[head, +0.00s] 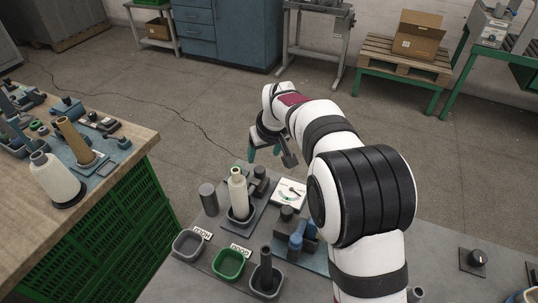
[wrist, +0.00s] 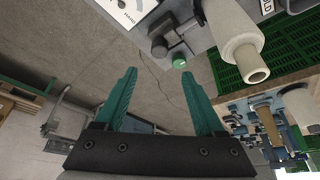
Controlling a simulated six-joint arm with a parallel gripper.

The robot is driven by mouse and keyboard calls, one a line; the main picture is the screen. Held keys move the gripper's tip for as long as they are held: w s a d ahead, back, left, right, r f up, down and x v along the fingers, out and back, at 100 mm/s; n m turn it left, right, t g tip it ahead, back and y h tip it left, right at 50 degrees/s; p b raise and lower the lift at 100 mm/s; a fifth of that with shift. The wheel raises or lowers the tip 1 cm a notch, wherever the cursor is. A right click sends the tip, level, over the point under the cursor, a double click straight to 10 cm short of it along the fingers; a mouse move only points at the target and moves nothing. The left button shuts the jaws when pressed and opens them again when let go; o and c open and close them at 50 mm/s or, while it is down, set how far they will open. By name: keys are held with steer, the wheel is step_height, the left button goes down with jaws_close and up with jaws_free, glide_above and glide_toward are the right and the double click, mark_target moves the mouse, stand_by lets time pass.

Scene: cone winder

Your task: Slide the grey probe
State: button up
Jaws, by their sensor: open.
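The grey probe appears to be the dark grey piece (head: 259,173) beside the upright cream yarn cone (head: 238,192) in the head view. In the wrist view, dark grey cylindrical parts (wrist: 160,44) show beside the cone (wrist: 238,48), with a green-tipped part (wrist: 179,61) at their end; which part is the probe is hard to tell. A white dial gauge (head: 290,192) stands to the right of the cone. My gripper (head: 263,151) hangs above and behind these, past the bench's far edge. Its teal fingers (wrist: 158,74) are apart, with nothing between them.
The grey bench (head: 205,260) carries a grey cylinder (head: 209,199), a grey tray (head: 188,244), a green tray (head: 229,264) and a blue-and-grey device (head: 298,240). A wooden table (head: 120,170) with cones and tools is at left. Open floor lies behind the bench.

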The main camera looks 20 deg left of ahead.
mark_target(260, 169)
steer(key=x, duration=1.1)
jaws_close()
steer(key=shift+r, duration=0.1)
stand_by(0.8)
